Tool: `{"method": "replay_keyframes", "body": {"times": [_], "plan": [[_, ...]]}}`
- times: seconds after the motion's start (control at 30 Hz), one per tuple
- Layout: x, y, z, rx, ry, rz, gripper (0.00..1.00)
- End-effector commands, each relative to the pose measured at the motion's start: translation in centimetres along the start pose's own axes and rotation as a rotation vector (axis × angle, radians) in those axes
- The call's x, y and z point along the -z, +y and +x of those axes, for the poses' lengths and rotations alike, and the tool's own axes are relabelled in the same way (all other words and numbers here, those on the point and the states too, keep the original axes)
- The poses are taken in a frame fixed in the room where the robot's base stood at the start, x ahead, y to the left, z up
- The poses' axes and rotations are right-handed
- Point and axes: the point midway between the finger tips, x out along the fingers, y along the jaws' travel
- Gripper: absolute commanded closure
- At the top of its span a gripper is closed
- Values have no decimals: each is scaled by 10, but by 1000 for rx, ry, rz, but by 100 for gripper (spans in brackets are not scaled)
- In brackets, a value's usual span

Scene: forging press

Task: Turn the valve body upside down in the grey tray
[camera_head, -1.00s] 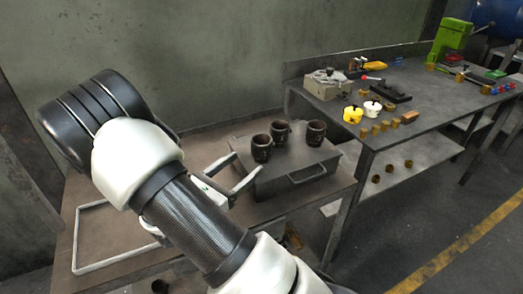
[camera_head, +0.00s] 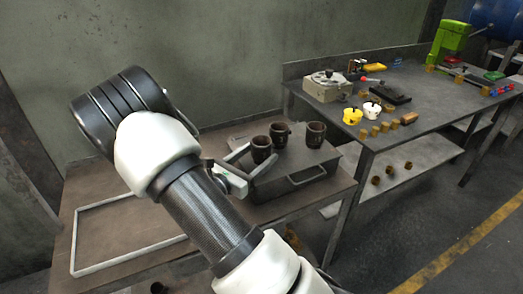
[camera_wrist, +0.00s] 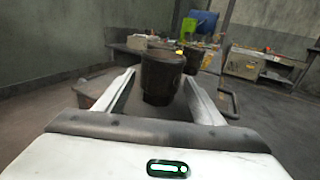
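Three dark brown cup-shaped valve bodies stand upright on a dark grey box: a near left one (camera_head: 261,149), a back one (camera_head: 279,134) and a right one (camera_head: 315,134). My gripper (camera_head: 263,154) is open, with its fingers on either side of the near left body. In the wrist view that body (camera_wrist: 162,78) stands between the fingertips and hides part of another one behind it. I cannot tell whether either finger touches it. The grey tray (camera_head: 110,262), a shallow rectangular frame, lies empty on the brown table at left.
The dark grey box (camera_head: 290,192) with a front handle sits on the brown table (camera_head: 130,215). A dark workbench (camera_head: 430,105) at right holds a grey fixture (camera_head: 327,87), yellow and white cups, brass pieces and a green machine (camera_head: 452,42). A wall stands behind.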

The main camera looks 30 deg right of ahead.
Motion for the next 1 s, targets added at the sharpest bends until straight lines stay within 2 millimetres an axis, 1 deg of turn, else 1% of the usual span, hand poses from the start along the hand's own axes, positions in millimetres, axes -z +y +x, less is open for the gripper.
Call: {"method": "replay_keyframes", "body": {"times": [0.03, 0.1, 0.17, 0.2, 0.43, 1.0], "plan": [[0, 0, 0, 0, 0, 0, 47], [0, 0, 0, 0, 0, 0, 59], [0, 0, 0, 0, 0, 0, 69], [0, 0, 0, 0, 0, 0, 73], [-9, 0, 0, 1, -2, 2, 73], [-54, 0, 0, 1, -2, 1, 73]]}}
